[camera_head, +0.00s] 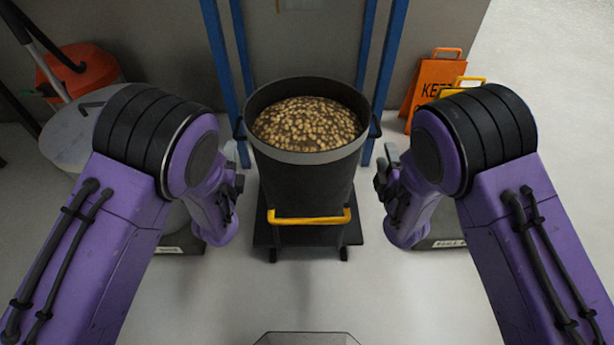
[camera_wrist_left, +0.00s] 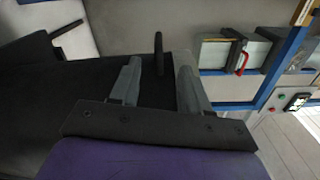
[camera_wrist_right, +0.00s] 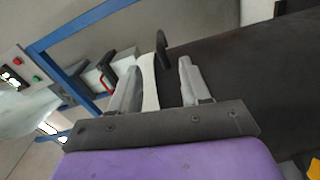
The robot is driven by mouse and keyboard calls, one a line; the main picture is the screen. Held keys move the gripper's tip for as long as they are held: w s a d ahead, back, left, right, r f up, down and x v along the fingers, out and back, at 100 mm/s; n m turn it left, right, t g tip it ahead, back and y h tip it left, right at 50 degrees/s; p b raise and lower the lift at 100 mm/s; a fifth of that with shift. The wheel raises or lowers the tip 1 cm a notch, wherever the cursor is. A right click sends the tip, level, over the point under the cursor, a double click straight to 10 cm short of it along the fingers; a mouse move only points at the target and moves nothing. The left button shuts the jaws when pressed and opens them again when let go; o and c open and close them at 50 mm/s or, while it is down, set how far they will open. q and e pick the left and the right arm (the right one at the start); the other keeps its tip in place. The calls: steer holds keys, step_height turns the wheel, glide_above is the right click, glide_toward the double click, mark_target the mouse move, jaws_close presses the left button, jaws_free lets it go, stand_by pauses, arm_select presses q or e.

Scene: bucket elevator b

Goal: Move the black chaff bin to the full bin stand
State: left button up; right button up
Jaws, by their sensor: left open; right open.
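The black chaff bin (camera_head: 302,186) stands upright in the middle of the head view, filled with tan and brown pieces. It has a small handle on each side. My left gripper (camera_head: 236,184) is open beside the bin's left wall; in the left wrist view its fingers stand either side of a dark handle (camera_wrist_left: 159,52). My right gripper (camera_head: 384,180) is open beside the right wall; in the right wrist view its fingers straddle the other handle (camera_wrist_right: 162,48). Neither is closed on a handle. I cannot tell which platform is the full bin stand.
The bin sits on a low dark base; a yellow bar (camera_head: 308,217) crosses its front. Low labelled platforms lie left (camera_head: 184,240) and right (camera_head: 440,234), partly hidden by my arms. Blue posts (camera_head: 376,75) stand behind. An orange sign (camera_head: 428,88) is back right, a grey drum (camera_head: 70,140) left.

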mark_target(235, 139)
arm_select(q)
steer(key=w, duration=1)
steer(key=shift+w+a, duration=0.15)
steer(key=shift+w, duration=0.15)
arm_select(e)
steer(key=w, duration=1)
steer(key=shift+w+a+f, duration=0.1)
steer(key=shift+w+a, duration=0.05)
steer(key=shift+w, duration=0.15)
arm_select(q)
jaws_close()
arm_select(e)
jaws_close()
arm_select(q)
steer(key=shift+f, duration=0.1)
steer(key=shift+s+f, duration=0.15)
